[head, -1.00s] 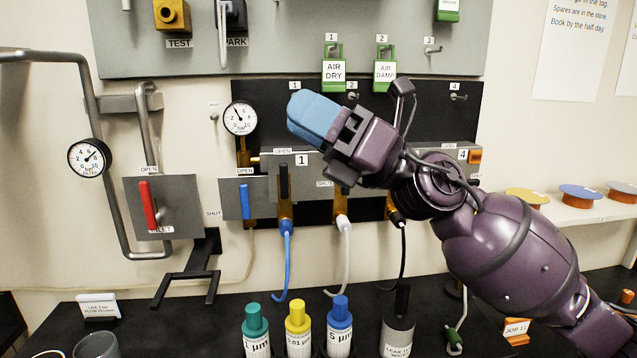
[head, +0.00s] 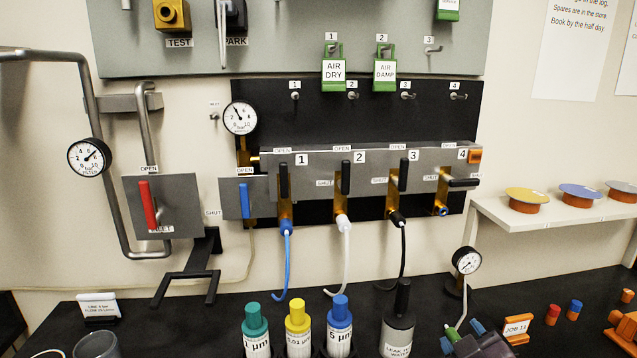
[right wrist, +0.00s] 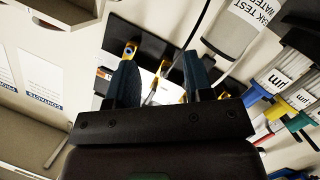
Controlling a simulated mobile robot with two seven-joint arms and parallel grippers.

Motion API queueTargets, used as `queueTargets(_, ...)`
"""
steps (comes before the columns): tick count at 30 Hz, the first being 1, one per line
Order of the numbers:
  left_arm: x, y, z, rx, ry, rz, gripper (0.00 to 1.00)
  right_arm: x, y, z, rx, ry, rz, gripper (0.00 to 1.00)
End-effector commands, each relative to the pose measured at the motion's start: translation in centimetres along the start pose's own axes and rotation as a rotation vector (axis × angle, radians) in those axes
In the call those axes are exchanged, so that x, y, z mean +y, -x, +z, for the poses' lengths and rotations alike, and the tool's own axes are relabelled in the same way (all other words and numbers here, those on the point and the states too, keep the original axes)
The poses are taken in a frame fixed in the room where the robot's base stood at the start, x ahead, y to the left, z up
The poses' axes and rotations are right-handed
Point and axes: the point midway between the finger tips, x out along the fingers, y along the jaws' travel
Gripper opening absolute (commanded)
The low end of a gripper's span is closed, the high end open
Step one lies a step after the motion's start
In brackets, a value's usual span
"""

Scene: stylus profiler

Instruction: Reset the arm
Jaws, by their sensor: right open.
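My right gripper (head: 464,337) is low at the bottom edge of the head view, right of the leak test bottle, with its blue-grey fingertips showing. In the right wrist view its two dark fingers (right wrist: 161,78) are apart with nothing held between them. My left gripper is in neither view. The valve manifold (head: 330,160) on the wall is unobstructed. The black handles of valves 1 (head: 284,181), 2 (head: 346,177) and 3 (head: 404,174) stand upright; valve 4's handle (head: 464,183) lies horizontal.
A leak test bottle (head: 398,332) stands left of the gripper, beside bottles with green, yellow and blue caps (head: 298,332). A small gauge (head: 466,261) stands behind it. A JOB 11 sign (head: 517,329) and orange blocks are to the right. A shelf (head: 560,222) holds several discs.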

Motion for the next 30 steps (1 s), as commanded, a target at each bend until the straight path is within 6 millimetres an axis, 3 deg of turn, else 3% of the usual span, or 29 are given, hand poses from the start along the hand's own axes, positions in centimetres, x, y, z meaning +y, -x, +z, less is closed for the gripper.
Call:
queueTargets(1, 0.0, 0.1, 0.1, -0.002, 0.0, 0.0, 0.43, -0.8, 1.2, 2.9, -0.098, -0.051, -0.035, 0.47)
queueTargets(6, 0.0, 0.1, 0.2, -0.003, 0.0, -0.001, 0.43, -3.4, 5.8, 10.7, -0.403, -0.205, -0.147, 0.47)
queueTargets(10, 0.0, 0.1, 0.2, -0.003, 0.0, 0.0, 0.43, -4.8, 9.2, 14.4, -0.571, -0.286, -0.206, 0.47)
queueTargets(18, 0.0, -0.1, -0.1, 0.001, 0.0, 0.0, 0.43, -6.6, 14.5, 18.6, -0.797, -0.39, -0.283, 0.47)
queueTargets(26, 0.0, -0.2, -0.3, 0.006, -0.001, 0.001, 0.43, -7.9, 19.0, 21.0, -0.967, -0.464, -0.34, 0.47)
queueTargets(30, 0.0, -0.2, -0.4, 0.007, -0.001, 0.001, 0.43, -8.3, 17.7, 21.5, -0.919, -0.467, -0.33, 0.47)
